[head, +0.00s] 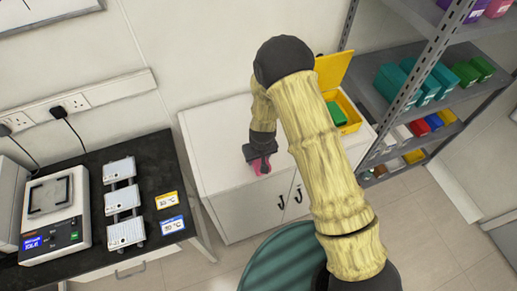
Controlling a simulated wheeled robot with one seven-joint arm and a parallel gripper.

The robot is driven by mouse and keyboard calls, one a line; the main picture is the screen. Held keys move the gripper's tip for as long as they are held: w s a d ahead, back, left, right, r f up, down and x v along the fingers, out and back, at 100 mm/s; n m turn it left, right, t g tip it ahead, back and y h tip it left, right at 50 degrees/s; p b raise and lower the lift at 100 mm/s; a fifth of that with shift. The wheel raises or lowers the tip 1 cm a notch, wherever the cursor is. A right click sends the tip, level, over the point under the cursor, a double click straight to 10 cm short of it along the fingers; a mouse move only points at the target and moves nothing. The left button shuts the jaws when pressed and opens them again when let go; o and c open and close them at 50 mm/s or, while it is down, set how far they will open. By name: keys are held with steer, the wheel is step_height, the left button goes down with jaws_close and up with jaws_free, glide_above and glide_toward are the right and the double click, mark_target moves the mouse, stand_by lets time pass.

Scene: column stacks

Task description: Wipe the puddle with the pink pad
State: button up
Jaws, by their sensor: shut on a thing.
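My gripper (261,164) points down over the front part of the white cabinet top (215,140). It is shut on the pink pad (263,168), of which only a small part shows below the fingers. The pad is at or just above the cabinet top; I cannot tell whether it touches. I cannot make out a puddle; my arm hides part of the cabinet top to the right.
An open yellow box (349,113) with a green item (336,113) stands at the cabinet's back right. A grey shelf rack (408,55) with coloured boxes stands right. The cabinet top's left part is clear.

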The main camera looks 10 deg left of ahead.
steer(key=shift+w+r+p, duration=0.15)
steer(key=shift+r+p, duration=0.7)
steer(key=shift+r, duration=0.45)
steer(key=shift+w+r+p, duration=0.1)
steer(key=shift+r+p, duration=0.7)
steer(key=shift+r, duration=0.5)
steer(key=shift+s+r, duration=0.2)
steer(key=shift+s, duration=0.05)
steer(key=shift+w+f, duration=0.1)
steer(key=shift+w, duration=0.05)
